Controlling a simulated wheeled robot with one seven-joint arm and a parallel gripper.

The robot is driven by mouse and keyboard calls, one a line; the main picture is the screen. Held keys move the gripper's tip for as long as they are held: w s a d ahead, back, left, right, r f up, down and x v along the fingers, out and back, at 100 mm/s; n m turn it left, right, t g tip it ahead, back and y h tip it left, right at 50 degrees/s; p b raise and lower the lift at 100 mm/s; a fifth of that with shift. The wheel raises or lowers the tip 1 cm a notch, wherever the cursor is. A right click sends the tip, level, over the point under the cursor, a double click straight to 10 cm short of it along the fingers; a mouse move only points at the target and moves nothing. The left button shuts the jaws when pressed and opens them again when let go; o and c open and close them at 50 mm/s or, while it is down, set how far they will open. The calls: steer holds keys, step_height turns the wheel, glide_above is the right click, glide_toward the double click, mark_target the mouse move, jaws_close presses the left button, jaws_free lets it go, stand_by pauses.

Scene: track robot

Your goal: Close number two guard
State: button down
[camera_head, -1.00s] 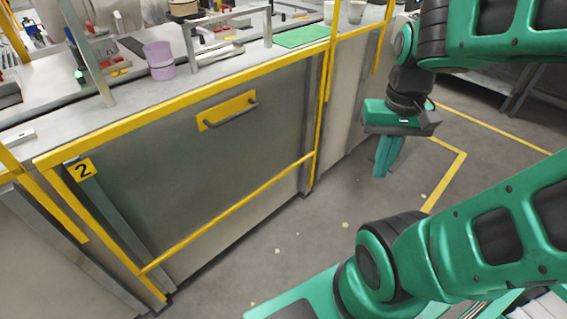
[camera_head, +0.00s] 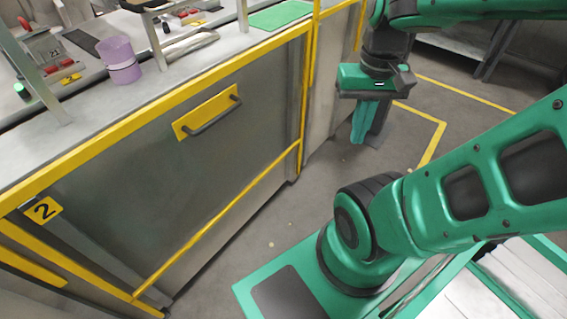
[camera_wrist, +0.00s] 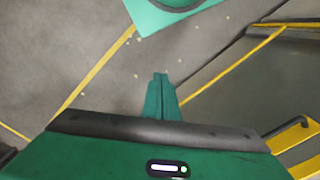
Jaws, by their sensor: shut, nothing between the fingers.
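The number two guard (camera_head: 150,185) is a grey panel in a yellow frame, seen in the head view at left, marked by a yellow "2" label (camera_head: 43,210). It stands below the worktop edge, and the space above the worktop behind it is open. Its dark bar handle (camera_head: 213,115) sits on a yellow plate (camera_head: 190,124) near the top. In the wrist view the handle (camera_wrist: 284,126) shows at the lower right. My gripper (camera_head: 359,141) points down, shut and empty, to the right of the guard and apart from the handle. It also shows in the wrist view (camera_wrist: 160,76).
The worktop (camera_head: 190,50) behind the guard holds a purple cup (camera_head: 121,62), a green mat (camera_head: 281,15) and small parts. Yellow posts (camera_head: 308,90) edge the guard. Grey floor (camera_head: 285,225) with yellow tape (camera_head: 434,145) lies clear in front.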

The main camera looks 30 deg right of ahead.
steer(key=w+d+f+m+y, duration=0.25)
steer(key=w+d+f, duration=0.25)
steer(key=w+f, duration=0.55)
steer(key=w+d+f+m+y, duration=0.1)
steer(key=w+d+f+m, duration=0.25)
steer(key=w+f, duration=0.7)
steer(key=w+d+f+m+t, duration=0.1)
steer(key=w+f+m+t, duration=0.25)
steer(key=f+m, duration=0.55)
steer(key=w+d+f+m+t+y, duration=0.1)
steer(key=w+f+m+t, duration=0.3)
steer(key=f, duration=1)
steer(key=w+d+f+m+t, duration=0.1)
steer(key=w+f+m+t, duration=0.2)
steer(key=f+m+t, duration=0.6)
steer(key=w+a+f+n+g, duration=0.1)
steer(key=w+a+n+g, duration=0.1)
steer(key=w, duration=0.6)
steer(key=shift+w+a+f+g, duration=0.3)
steer(key=shift+a+f+g, duration=0.05)
steer(key=shift+a+g, duration=0.15)
